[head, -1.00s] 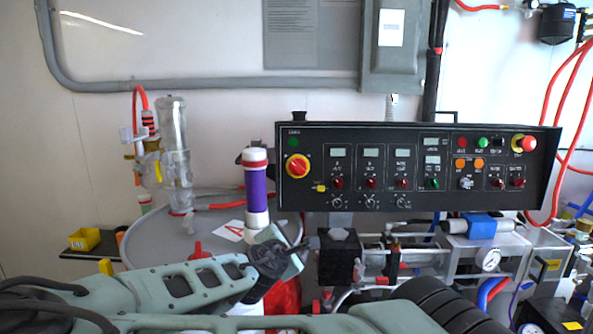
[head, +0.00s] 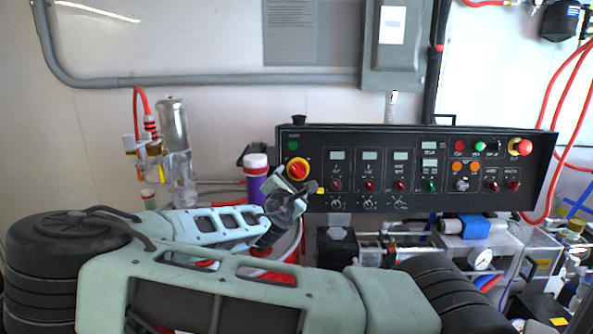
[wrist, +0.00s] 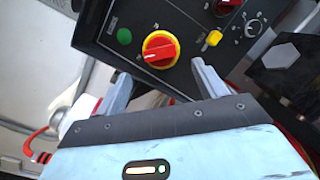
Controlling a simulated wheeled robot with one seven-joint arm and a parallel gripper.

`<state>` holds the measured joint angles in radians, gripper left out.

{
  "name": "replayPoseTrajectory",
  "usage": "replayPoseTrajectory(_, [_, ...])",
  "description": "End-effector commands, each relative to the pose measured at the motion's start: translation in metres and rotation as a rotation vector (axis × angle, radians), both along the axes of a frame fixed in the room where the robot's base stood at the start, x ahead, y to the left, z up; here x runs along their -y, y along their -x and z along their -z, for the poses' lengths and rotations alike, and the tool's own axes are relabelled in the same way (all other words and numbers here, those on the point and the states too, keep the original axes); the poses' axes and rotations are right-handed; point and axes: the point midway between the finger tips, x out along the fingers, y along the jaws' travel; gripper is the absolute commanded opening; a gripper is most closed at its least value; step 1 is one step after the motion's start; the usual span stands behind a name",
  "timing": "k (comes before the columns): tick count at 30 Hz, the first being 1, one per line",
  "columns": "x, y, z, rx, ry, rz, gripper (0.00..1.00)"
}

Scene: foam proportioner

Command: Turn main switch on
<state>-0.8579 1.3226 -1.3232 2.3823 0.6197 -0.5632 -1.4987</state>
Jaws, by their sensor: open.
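The main switch (head: 298,170) is a red rotary knob on a yellow disc, at the left end of the black control panel (head: 450,195). In the wrist view the main switch (wrist: 160,49) lies just beyond the fingertips, roughly centred between them, with a small gap. Its red handle lies nearly level in that picture. My gripper (head: 301,181) is in front of the panel's lower left, partly covering the switch's lower edge in the head view. In the wrist view my gripper (wrist: 163,76) is open and empty, with one finger on each side.
A green lamp (wrist: 124,36) sits beside the switch, and a small yellow knob (wrist: 214,38) is on its other side. A purple-banded cylinder (head: 256,185) stands left of the panel. Pump parts (head: 337,247) and tubing lie below it.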

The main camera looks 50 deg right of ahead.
Motion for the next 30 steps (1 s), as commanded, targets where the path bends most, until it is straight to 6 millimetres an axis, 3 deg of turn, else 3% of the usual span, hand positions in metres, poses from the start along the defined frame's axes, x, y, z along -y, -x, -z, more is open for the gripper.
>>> replayPoseTrajectory(3, [0.022,-0.011,-0.003,0.001,-0.001,0.004,0.71])
replayPoseTrajectory(10, [0.051,-0.029,-0.002,0.000,-0.001,0.002,0.71])
replayPoseTrajectory(24, [0.062,-0.036,0.000,0.000,0.001,-0.001,0.71])
replayPoseTrajectory(29, [0.062,-0.036,0.000,0.000,0.000,0.000,0.29])
replayPoseTrajectory(30, [0.062,-0.036,0.000,0.000,0.000,0.000,0.26])
